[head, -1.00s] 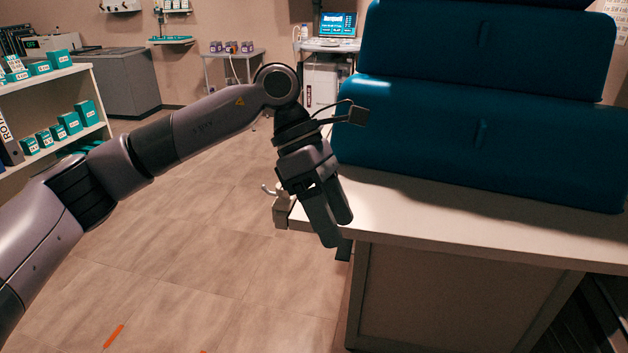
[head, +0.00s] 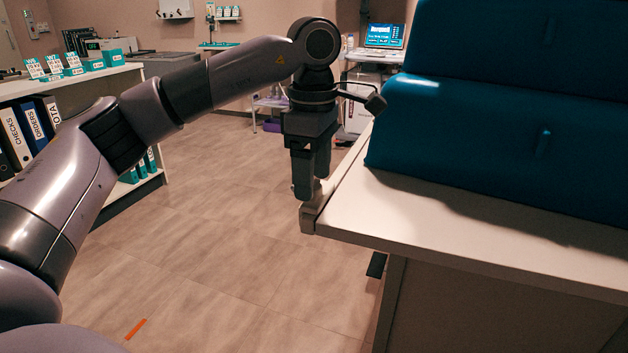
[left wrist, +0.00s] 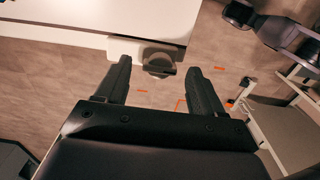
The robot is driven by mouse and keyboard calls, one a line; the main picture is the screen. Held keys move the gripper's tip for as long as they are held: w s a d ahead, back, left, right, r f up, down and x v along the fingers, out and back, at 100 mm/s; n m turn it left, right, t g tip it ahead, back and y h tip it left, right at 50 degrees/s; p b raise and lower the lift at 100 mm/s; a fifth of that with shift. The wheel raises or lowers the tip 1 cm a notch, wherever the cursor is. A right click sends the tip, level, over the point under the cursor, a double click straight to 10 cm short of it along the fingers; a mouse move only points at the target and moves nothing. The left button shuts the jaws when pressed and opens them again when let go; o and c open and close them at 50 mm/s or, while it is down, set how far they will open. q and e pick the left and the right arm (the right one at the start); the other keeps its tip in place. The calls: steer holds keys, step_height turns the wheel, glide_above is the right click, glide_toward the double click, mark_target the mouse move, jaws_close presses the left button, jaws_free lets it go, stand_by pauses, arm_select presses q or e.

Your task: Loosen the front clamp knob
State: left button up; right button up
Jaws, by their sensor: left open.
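My left gripper (head: 307,192) points down beside the left edge of the table (head: 450,235) in the head view. In the left wrist view its two fingers (left wrist: 159,72) are open and apart. A rounded dark grey knob (left wrist: 158,66) shows between and just beyond the fingertips, by the table edge. I take it for the clamp knob; I cannot tell whether a finger touches it. In the head view the gripper hides the knob. A pale rail (head: 330,195) runs along the table's left edge. My right gripper is not in view.
Large blue cushions (head: 480,130) stand on the table to the right of my left gripper. A shelf with binders (head: 30,130) stands at the left. The floor (head: 220,220) between shelf and table is clear, with an orange mark (head: 136,329).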

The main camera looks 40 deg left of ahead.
arm_select(q)
steer(key=shift+f, duration=0.5)
steer(key=c, duration=1.1)
steer(key=shift+o, duration=0.2)
